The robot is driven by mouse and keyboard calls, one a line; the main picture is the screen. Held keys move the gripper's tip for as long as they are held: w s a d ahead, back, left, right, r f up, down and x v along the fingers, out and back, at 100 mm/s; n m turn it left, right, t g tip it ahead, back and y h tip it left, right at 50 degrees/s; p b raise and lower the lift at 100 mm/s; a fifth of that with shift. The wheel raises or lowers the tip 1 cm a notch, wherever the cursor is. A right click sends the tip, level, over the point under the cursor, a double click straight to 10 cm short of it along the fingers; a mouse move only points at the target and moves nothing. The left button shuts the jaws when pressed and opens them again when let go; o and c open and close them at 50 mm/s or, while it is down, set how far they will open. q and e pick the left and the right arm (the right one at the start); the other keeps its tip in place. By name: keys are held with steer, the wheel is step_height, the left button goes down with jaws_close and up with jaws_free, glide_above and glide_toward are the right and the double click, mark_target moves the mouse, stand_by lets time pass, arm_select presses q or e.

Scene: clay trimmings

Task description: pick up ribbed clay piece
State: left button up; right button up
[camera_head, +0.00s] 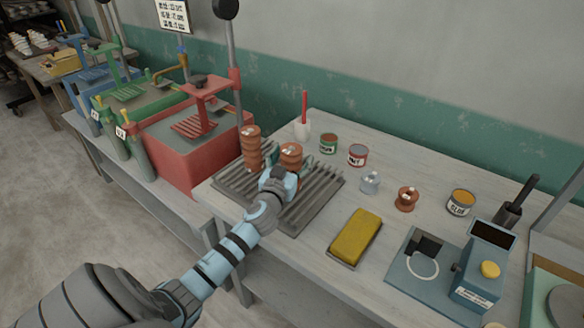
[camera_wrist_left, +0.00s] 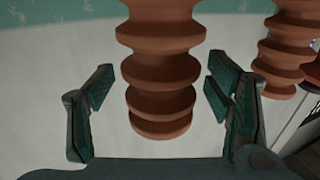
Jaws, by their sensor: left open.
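A ribbed clay piece (camera_head: 291,154), reddish brown, stands on the grey slatted rack (camera_head: 325,183); its lower part is hidden behind my left gripper (camera_head: 279,178). In the left wrist view, which appears upside down, a ribbed clay piece (camera_wrist_left: 163,45) shows large and centred. My left gripper (camera_wrist_left: 160,98) is open there, with one finger on each side of the piece and visible gaps between. A second, similar ribbed piece (camera_head: 252,148) stands to the left on the rack; it also shows at the right of the wrist view (camera_wrist_left: 289,50). My right gripper is in neither view.
A yellow block (camera_head: 356,235) and a blue device (camera_head: 480,265) are nearer. A red machine (camera_head: 190,150) borders the left.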

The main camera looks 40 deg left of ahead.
arm_select(q)
steer(key=shift+s+r, duration=0.1)
jaws_close()
